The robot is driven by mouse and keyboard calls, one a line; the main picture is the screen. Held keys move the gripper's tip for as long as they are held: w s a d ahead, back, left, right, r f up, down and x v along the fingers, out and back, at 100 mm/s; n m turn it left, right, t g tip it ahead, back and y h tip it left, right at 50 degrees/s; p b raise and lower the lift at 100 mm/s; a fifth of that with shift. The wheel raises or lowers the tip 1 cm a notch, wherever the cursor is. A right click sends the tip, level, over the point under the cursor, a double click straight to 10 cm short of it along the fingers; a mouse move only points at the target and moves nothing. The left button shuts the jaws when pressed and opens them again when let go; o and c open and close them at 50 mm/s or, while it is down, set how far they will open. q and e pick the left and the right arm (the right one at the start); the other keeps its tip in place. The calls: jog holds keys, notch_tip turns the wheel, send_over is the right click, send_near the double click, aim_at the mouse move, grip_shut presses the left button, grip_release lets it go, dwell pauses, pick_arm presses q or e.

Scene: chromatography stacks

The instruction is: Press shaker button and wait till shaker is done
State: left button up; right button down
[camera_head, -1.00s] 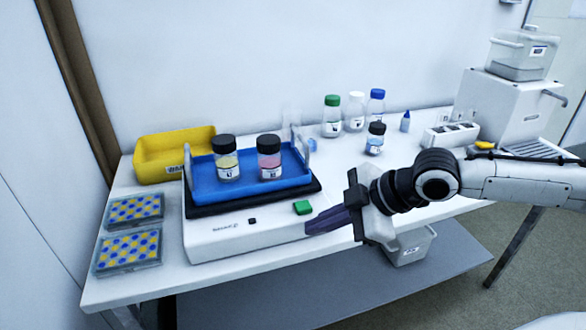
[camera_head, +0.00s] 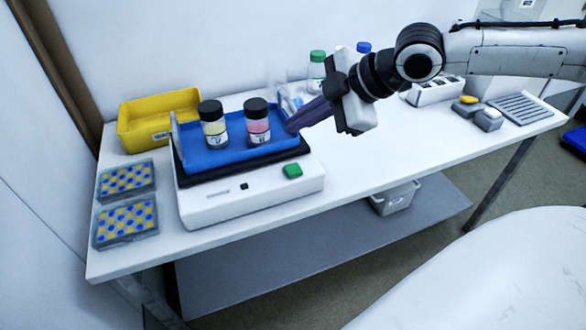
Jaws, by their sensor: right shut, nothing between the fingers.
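The white shaker (camera_head: 252,197) stands on the table with a blue tray (camera_head: 222,161) on its top. Two black-capped bottles stand in the tray, one with yellowish contents (camera_head: 213,126) and one with pink contents (camera_head: 257,123). The green button (camera_head: 292,171) is on the right part of the shaker's front and is uncovered. My right gripper (camera_head: 291,128) is shut and empty. Its fingertips appear above and behind the button, by the right end of the tray; I cannot tell whether they touch it. My left gripper is not in view.
A yellow bin (camera_head: 130,130) stands behind the shaker at the left. Two racks of yellow and blue caps (camera_head: 125,220) lie left of it. A green-capped bottle (camera_head: 317,66) and other bottles are partly hidden behind my right gripper. The table front at right (camera_head: 400,160) is clear.

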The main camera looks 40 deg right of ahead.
jog(key=b, duration=0.6)
send_over(299, 170)
notch_tip(299, 170, down, 6)
jog(key=shift+w+f, duration=0.1)
jog(key=shift+f, duration=0.1)
jog(key=shift+f+b, duration=0.4)
jog(key=shift+f, duration=0.45)
jog(key=shift+f, duration=0.15)
dwell(0.6)
jog(key=shift+f, duration=0.3)
